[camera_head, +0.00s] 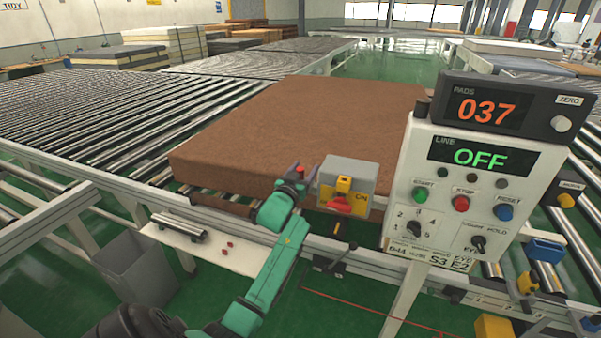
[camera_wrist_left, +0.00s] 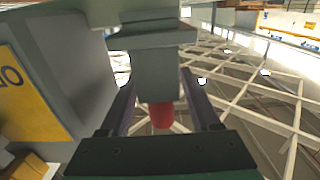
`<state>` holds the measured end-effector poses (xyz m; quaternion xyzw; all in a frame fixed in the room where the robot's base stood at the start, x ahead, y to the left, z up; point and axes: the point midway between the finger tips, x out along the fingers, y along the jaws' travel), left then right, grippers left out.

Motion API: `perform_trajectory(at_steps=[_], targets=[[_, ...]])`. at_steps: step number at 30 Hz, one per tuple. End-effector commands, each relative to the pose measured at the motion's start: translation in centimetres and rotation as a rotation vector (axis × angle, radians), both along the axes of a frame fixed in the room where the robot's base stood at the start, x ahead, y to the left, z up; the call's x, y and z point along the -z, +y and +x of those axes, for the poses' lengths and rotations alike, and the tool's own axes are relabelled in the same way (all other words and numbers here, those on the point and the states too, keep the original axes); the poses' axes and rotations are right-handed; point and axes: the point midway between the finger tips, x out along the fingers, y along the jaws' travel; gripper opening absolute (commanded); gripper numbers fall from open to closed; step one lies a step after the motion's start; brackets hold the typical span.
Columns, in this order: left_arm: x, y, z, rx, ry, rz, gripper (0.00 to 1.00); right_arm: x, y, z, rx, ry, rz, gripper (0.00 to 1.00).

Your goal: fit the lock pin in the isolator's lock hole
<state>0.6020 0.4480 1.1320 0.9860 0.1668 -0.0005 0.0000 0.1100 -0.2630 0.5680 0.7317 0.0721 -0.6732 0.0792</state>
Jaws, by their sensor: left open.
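The isolator (camera_head: 362,174) is a grey box with a yellow plate marked ON and a red handle (camera_head: 339,205). It stands at the front edge of the conveyor; in the left wrist view its side (camera_wrist_left: 60,50) fills the left. My left gripper (camera_head: 302,174) is open just left of the box. In the left wrist view its dark fingers stand either side of a grey block (camera_wrist_left: 155,75). A red cylindrical piece (camera_wrist_left: 162,115), seemingly the lock pin, shows at the block's lower end between the fingers. The lock hole is hidden, and how the pin sits cannot be told.
A brown mattress (camera_head: 290,125) lies on the rollers behind the isolator. A control panel (camera_head: 465,190) showing OFF stands close on the right. A pale shelf (camera_head: 225,256) at lower left carries metal rods (camera_head: 180,226) and small red pieces (camera_head: 229,245). A grey bin (camera_head: 130,270) stands beside it.

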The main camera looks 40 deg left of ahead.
Motion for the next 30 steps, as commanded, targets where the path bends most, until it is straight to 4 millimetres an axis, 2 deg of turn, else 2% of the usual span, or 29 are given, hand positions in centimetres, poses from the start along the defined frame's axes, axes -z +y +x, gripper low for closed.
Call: perform_trajectory(at_steps=[4,5,9,10,22,26,30], targets=[[0.1,0.0,0.0,0.0,0.0,0.001,0.64,0.1,0.5,0.3,0.0,-0.005,0.006,0.5],[0.1,0.0,0.0,0.0,0.0,0.001,0.6,0.1,0.6,0.4,0.0,-0.006,0.007,0.5],[0.1,0.0,0.0,0.0,0.0,0.001,0.06,0.1,0.8,0.4,0.0,-0.006,0.011,0.5],[0.1,0.0,0.0,0.0,0.0,0.001,0.0,0.1,0.8,0.4,-0.001,-0.006,0.01,0.5],[-0.5,0.0,0.0,0.0,-0.001,0.001,0.0,0.2,0.5,0.5,-0.002,-0.007,0.007,0.5],[-2.3,0.0,0.0,0.0,-0.004,0.004,0.0,0.5,0.4,0.5,-0.002,-0.007,0.004,0.5],[-5.5,0.0,0.0,0.0,-0.006,0.007,0.0,1.1,0.3,0.5,-0.002,-0.007,0.003,0.5]])
